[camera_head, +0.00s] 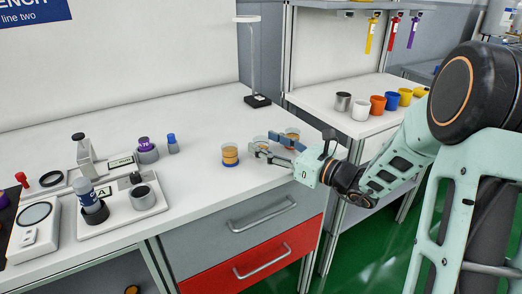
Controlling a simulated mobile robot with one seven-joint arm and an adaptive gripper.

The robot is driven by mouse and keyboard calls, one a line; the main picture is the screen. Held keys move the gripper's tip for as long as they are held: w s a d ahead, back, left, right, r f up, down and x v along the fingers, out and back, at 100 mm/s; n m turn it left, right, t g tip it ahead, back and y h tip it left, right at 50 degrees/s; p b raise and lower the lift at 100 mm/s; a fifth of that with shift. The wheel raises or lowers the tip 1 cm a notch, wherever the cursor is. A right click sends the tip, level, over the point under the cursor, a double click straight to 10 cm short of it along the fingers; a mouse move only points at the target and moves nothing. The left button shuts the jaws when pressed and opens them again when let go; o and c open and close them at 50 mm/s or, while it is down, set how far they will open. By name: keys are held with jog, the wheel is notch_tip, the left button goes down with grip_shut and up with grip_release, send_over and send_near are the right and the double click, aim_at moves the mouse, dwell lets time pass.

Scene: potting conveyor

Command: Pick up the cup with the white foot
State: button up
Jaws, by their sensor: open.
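Three small clear cups with orange-brown contents stand on the white bench near its right end. The left cup (230,154) stands apart and shows a blue foot. The middle cup (259,142) is partly hidden by my gripper, and its foot is covered. I cannot tell which of these two has the white foot. My gripper (267,143) is open and low over the bench, its fingers pointing left. Its fingertips are close to the middle cup; I cannot tell whether they touch it.
A lamp (257,100) stands at the back. On the left are a scale (34,232), a tray (149,211) with jars, and a purple-topped jar (147,150). The back middle of the bench is clear.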

jog(key=shift+x, duration=0.95)
jog(key=c, duration=1.2)
